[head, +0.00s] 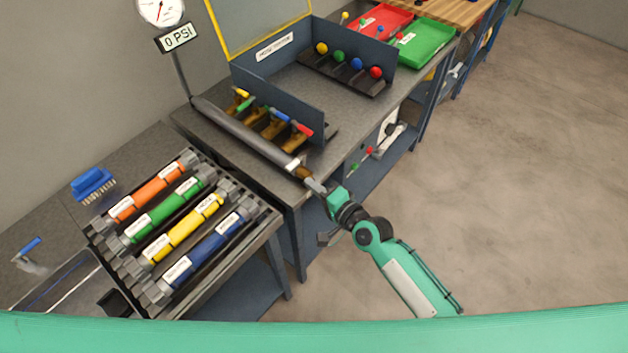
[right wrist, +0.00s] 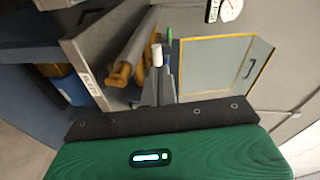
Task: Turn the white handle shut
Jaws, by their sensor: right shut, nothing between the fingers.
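The white handle (head: 292,163) sits at the near end of a long grey tube (head: 245,133), by a brass fitting (head: 302,172). In the right wrist view the white handle (right wrist: 157,55) stands up just past my fingertips, with the brass fitting (right wrist: 119,74) to its left. My right gripper (head: 315,186) is shut and empty, its tips close to the fitting at the bench edge. I cannot tell whether the tips touch the handle. The fingers hide the handle's lower part in the wrist view. My left gripper is not in view.
A gauge (head: 160,12) stands above a "0 PSI" sign (head: 178,38). Several coloured-lever valves (head: 270,120) sit behind the tube. A rack of coloured cylinders (head: 150,275) stands at left, with a blue brush (head: 92,184) beyond. The floor at right (head: 530,180) is clear.

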